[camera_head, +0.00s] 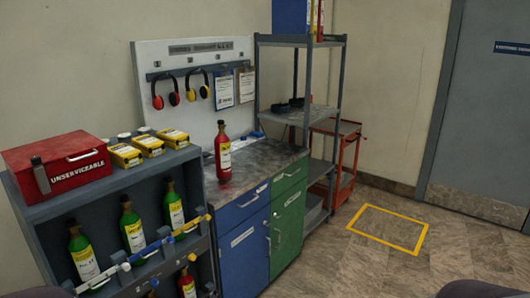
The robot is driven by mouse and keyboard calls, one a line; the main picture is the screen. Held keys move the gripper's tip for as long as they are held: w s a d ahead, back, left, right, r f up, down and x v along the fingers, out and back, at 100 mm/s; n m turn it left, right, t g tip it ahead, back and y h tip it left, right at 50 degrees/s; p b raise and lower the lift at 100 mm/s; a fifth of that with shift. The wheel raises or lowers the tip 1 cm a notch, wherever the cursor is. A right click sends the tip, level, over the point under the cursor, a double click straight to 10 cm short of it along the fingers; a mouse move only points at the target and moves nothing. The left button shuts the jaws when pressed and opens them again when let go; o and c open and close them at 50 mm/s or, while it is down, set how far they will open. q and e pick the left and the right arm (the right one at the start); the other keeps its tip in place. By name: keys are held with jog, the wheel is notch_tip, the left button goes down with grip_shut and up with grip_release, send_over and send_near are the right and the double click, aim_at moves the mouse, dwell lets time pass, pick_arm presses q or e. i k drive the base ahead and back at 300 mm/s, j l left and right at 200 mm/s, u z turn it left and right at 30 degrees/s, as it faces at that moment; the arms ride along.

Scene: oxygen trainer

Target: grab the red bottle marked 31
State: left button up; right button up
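A red bottle (223,155) with a dark neck and a pale label stands upright on the grey countertop, left of the middle of the head view. The label is too small to read a number. A second red-topped bottle (187,283) is in the lower row of the grey rack at the bottom edge, partly hidden. Neither of my grippers shows in the head view.
The grey rack (96,198) left of the counter holds several green bottles (133,226) behind a rail. A red box (60,165) and yellow boxes (150,145) sit on top. A shelf unit (300,40) stands at right. The floor at right is clear.

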aim_at(222, 142)
jog(key=i+l+z, duration=0.1)
jog(key=i+z, duration=0.2)
jog(key=i, duration=0.55)
jog(key=i+z, duration=0.3)
jog(key=i, duration=0.55)
jog(key=j, duration=0.05)
